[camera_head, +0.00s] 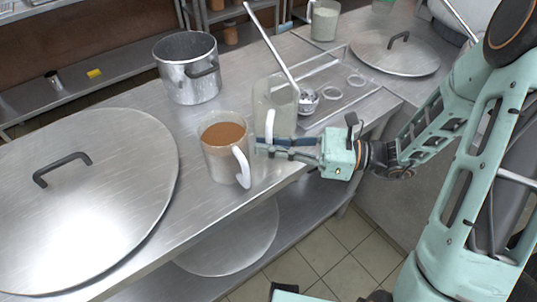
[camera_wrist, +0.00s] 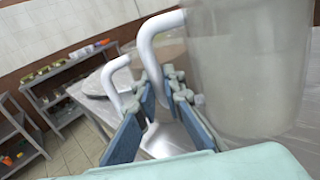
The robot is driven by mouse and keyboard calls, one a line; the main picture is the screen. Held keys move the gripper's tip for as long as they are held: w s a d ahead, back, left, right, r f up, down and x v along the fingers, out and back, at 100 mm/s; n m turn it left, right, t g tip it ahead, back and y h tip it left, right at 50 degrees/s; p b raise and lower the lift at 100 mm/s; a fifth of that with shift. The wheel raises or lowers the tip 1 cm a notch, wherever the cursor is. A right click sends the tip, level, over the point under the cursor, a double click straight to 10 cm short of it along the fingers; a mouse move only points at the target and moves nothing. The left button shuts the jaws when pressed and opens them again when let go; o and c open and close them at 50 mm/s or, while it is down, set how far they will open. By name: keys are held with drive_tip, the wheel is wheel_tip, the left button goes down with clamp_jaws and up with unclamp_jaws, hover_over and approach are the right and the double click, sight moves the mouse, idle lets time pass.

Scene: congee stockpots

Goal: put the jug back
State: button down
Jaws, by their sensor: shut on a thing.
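A clear jug (camera_head: 272,100) with pale contents and a white handle (camera_head: 269,128) is by the tray, behind my gripper (camera_head: 262,146). My gripper is shut on this handle; the wrist view shows the handle (camera_wrist: 147,45) running down between the fingers (camera_wrist: 163,108), with the jug (camera_wrist: 240,70) large at right. I cannot tell whether its base touches the counter. A second clear jug (camera_head: 222,160) with brown contents stands upright just left of my fingertips, its white handle (camera_head: 242,168) towards the front. That handle (camera_wrist: 108,80) is at left in the wrist view.
A metal tray (camera_head: 373,102) with rings and a ladle (camera_head: 270,45) lies behind the gripper. A stockpot (camera_head: 188,85) and a large lid (camera_head: 85,200) are at left. Another lid (camera_head: 396,55) and a jug (camera_head: 324,20) are at the back. The counter's front edge is close.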

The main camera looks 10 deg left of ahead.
drive_tip(key=shift+f+b, duration=0.3)
drive_tip(key=shift+f, duration=1.2)
drive_tip(key=shift+f, duration=0.1)
drive_tip(key=shift+f, duration=0.15)
drive_tip(key=c, duration=2)
unclamp_jaws()
drive_tip(key=shift+c, duration=0.2)
drive_tip(key=shift+r, duration=0.3)
drive_tip(key=d+p, duration=0.1)
drive_tip(key=d, duration=1.1)
drive_tip(key=shift+w, duration=0.45)
drive_tip(key=shift+s+f, duration=0.1)
